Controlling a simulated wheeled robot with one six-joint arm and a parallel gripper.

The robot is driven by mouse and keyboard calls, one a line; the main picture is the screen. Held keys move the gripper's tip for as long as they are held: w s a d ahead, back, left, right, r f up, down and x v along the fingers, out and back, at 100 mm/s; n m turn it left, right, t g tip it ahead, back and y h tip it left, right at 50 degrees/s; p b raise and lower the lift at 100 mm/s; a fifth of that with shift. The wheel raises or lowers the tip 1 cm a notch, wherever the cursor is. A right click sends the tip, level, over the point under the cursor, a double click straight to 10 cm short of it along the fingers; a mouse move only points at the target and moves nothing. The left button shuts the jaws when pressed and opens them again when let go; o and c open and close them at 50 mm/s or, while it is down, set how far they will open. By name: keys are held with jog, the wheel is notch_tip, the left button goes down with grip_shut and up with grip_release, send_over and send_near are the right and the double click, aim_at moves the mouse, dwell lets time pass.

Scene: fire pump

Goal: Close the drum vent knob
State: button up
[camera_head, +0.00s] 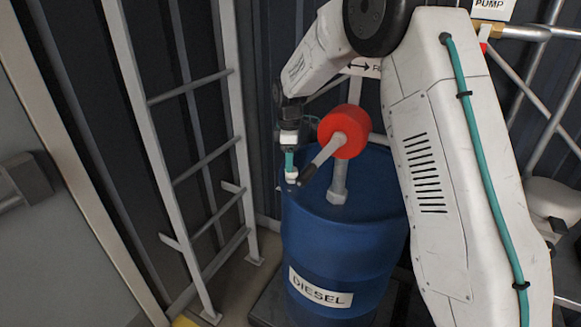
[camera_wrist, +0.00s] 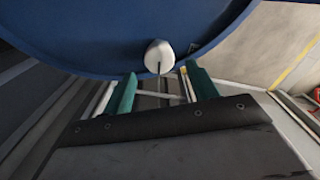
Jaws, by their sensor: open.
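The blue drum (camera_head: 345,255) stands upright with a DIESEL label on its side. In the wrist view the drum's blue top (camera_wrist: 90,35) fills the upper part. A white, rounded vent knob (camera_wrist: 158,55) sits near the drum's rim, with a thin dark line at its lower edge. My gripper (camera_wrist: 160,74) is open, its two teal fingers on either side of the line to the knob, which shows just past the fingertips. In the head view my gripper (camera_head: 290,162) points down over the drum's left rim. Whether the fingers touch the knob cannot be told.
A red hand pump (camera_head: 341,131) with a grey spout and post rises from the drum top, close right of my gripper. A metal ladder (camera_head: 143,130) stands at the left by a dark wall. Pipes (camera_head: 535,85) run at the right. Floor between ladder and drum is bare.

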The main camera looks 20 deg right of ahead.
jog(key=shift+f, duration=1.75)
jog(key=shift+c, duration=0.3)
jog(key=c, duration=0.9)
jog(key=shift+c, duration=0.2)
